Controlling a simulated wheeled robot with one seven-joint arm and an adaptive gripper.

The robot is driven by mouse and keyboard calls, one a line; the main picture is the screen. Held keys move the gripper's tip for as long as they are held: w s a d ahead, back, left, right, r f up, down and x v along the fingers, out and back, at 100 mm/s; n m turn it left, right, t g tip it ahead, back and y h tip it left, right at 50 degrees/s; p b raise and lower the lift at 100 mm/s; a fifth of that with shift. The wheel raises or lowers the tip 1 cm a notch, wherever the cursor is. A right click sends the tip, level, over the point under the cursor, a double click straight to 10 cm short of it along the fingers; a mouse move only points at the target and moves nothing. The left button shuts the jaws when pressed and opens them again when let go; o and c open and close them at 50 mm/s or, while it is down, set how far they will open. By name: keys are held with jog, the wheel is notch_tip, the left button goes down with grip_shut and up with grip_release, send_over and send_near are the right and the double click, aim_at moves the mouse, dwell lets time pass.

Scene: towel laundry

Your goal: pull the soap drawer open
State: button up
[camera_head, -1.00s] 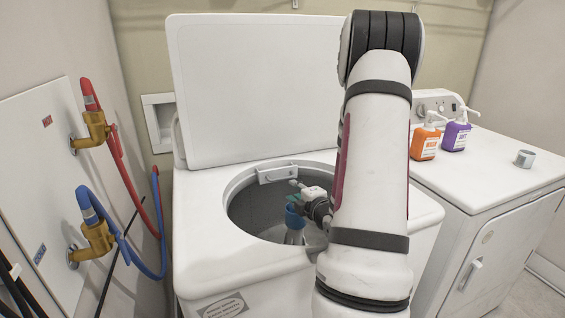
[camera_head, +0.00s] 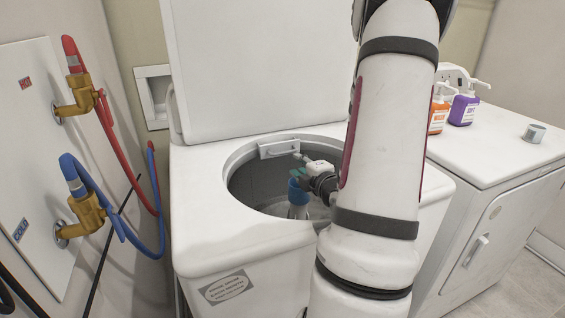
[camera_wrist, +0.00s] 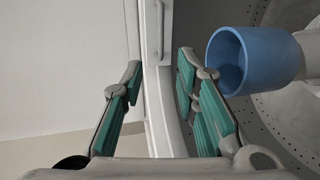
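The soap drawer (camera_head: 279,148) is a pale front with a bar handle, set in the back inner rim of the open washer (camera_head: 215,235). In the wrist view the drawer (camera_wrist: 151,32) and its bar handle (camera_wrist: 160,22) show at the top, ahead of the fingers. My gripper (camera_head: 300,165) is inside the washer opening, just below and right of the drawer in the head view. In the wrist view my gripper (camera_wrist: 161,72) is open, with green-padded fingers spread and nothing held. The handle lies beyond the fingertips, roughly in line with the gap; I cannot tell the exact distance.
The blue-topped agitator (camera_head: 297,192) stands in the tub close to my gripper; its blue cup (camera_wrist: 228,60) is beside the right finger. The raised lid (camera_head: 260,70) is behind. Hoses (camera_head: 110,150) hang at left. The dryer (camera_head: 500,150) with bottles stands right.

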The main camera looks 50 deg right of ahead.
jog(key=shift+w+d+f+b, duration=0.2)
jog(key=shift+w+f+b, duration=0.1)
jog(key=shift+b, duration=1.35)
send_near(277, 145)
jog(key=w+d+f, duration=0.2)
jog(key=w+f, duration=0.1)
jog(key=shift+w+d+f, duration=0.1)
jog(key=shift+w+d, duration=0.15)
jog(key=shift+d, duration=0.15)
grip_shut()
